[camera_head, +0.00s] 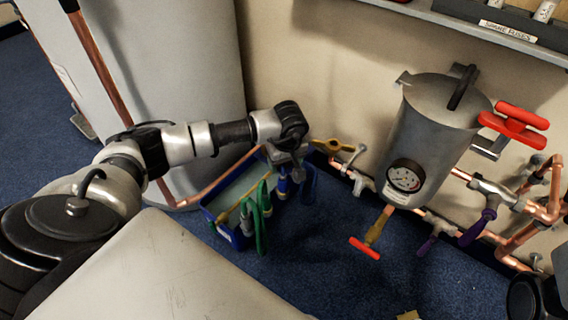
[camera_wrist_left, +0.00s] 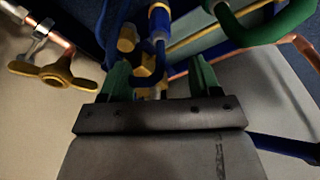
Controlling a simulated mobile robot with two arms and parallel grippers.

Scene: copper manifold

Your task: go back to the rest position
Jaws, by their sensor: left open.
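My left arm reaches in from the left in the head view. Its gripper (camera_head: 291,162) points down over the right end of a blue tray (camera_head: 222,231). In the left wrist view the two green fingers of the left gripper (camera_wrist_left: 160,80) stand apart. A blue and yellow piece (camera_wrist_left: 157,40) shows beyond and between them; I cannot tell if it touches a finger. My right gripper is not in view.
The tray holds green-handled tools (camera_head: 262,215) and blue pieces. A yellow wing handle (camera_head: 333,146) on the copper pipework is close right of the gripper. A grey tank (camera_head: 430,130) with red handles stands right. A large pale cylinder (camera_head: 190,60) stands behind the arm.

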